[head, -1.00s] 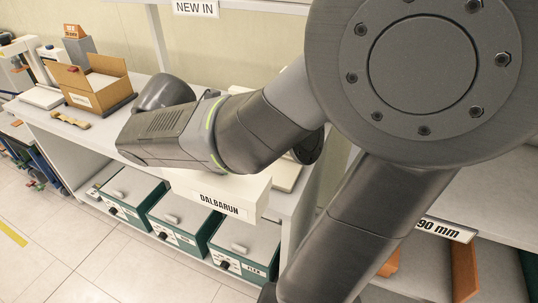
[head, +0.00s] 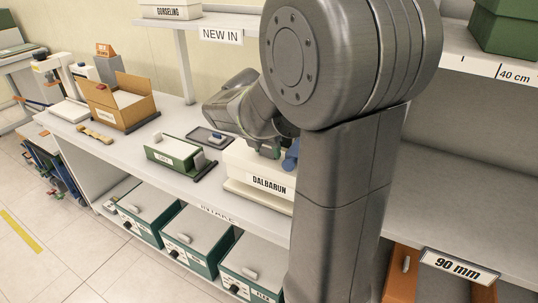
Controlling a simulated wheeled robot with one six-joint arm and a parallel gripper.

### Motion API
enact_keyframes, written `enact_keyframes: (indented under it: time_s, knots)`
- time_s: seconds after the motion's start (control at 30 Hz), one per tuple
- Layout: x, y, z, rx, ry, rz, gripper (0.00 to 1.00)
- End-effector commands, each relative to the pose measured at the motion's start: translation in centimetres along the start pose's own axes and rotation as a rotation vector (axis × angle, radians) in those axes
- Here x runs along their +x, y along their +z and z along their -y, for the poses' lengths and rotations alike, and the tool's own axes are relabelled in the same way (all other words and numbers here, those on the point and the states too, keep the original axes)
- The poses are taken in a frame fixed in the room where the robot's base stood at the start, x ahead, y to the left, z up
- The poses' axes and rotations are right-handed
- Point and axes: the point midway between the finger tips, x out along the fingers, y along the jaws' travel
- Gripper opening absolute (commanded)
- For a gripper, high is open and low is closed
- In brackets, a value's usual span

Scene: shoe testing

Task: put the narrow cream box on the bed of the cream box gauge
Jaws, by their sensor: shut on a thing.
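The narrow cream box (head: 262,172), labelled DALBARUN, is in the head view, right of centre on the workbench side. My gripper (head: 270,151) is over its top and shut on it; the fingertips are mostly hidden by my arm. A low cream slab (head: 240,190), which looks like the bed of the cream box gauge, shows under the box's front edge. The box looks level and directly over this slab. I cannot tell whether they touch. The right end of both is hidden behind my arm.
A green gauge-like tray (head: 172,165) lies just left of the box, with a dark tray (head: 200,132) behind it. An open cardboard box (head: 128,103) stands farther left. Teal boxes (head: 190,237) fill the lower shelf. The white bench top has free room at front left.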

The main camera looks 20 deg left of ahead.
Motion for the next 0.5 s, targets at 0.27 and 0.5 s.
enact_keyframes:
  time_s: [0.27,0.5]
  knots:
    - [1.8,0.8,0.1,-0.001,-0.003,-0.001,0.0]
    - [3.8,-0.1,0.0,0.0,0.001,0.001,0.0]
